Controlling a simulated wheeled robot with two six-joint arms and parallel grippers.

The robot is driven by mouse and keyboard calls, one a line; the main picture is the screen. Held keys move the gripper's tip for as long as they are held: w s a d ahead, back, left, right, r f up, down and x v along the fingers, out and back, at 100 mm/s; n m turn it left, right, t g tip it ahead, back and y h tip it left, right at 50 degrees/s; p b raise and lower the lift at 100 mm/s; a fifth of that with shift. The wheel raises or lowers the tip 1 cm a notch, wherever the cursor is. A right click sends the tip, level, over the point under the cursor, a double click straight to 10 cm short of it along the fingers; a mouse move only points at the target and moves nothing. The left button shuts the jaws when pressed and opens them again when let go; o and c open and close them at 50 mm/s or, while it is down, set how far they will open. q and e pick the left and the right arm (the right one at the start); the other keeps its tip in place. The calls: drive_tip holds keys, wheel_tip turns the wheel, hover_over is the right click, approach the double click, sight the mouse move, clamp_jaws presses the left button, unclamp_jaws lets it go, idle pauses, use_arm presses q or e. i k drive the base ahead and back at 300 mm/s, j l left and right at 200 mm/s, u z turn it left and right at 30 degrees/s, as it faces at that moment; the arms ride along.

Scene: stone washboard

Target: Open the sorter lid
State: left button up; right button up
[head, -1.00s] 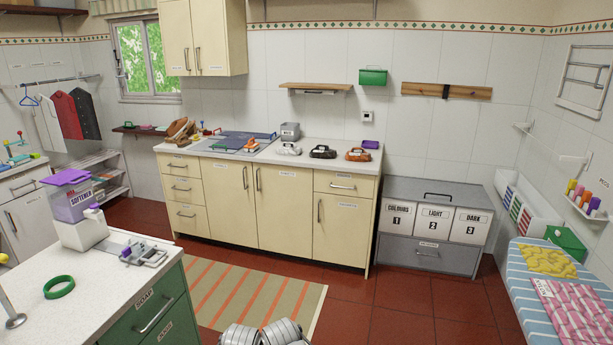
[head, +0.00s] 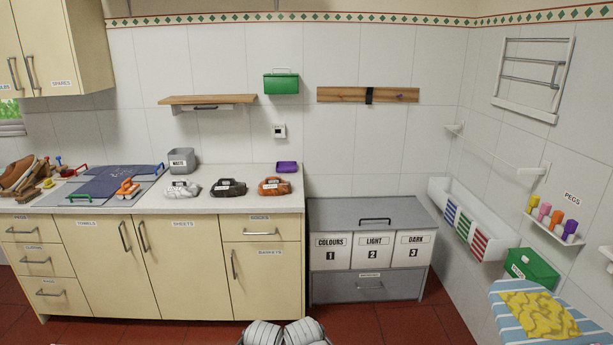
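The sorter (head: 317,285) is a grey box unit against the back wall, right of the cream cabinets. Its front has three white panels, labelled COLOURS 1, LIGHT 2 and DARK 3, above a grey drawer. The grey lid (head: 340,210) lies flat and closed on top. A dark bar handle (head: 375,221) stands on the lid near its front edge. Neither gripper can be made out. Rounded white-and-grey parts at the bottom centre look like my own body.
Cream cabinets with a worktop (head: 230,207) stand left of the sorter. A wall trough (head: 480,218), a green box (head: 533,269) and a striped board (head: 510,300) with a yellow cloth are at right. Red floor (head: 385,325) in front of the sorter is clear.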

sight(341, 215)
drive_tip(key=i+z, duration=0.2)
drive_tip(key=i, duration=0.4)
drive_tip(key=i+z, duration=0.25)
drive_tip(key=i, duration=0.35)
drive_tip(key=i+j+z, duration=0.2)
drive_tip(key=i, duration=0.35)
drive_tip(key=i+l, duration=0.15)
drive_tip(key=i, duration=0.3)
drive_tip(key=i+l, duration=0.15)
drive_tip(key=i, duration=0.3)
drive_tip(key=i+l, duration=0.15)
drive_tip(key=i, duration=0.35)
drive_tip(key=k+l+z, duration=0.05)
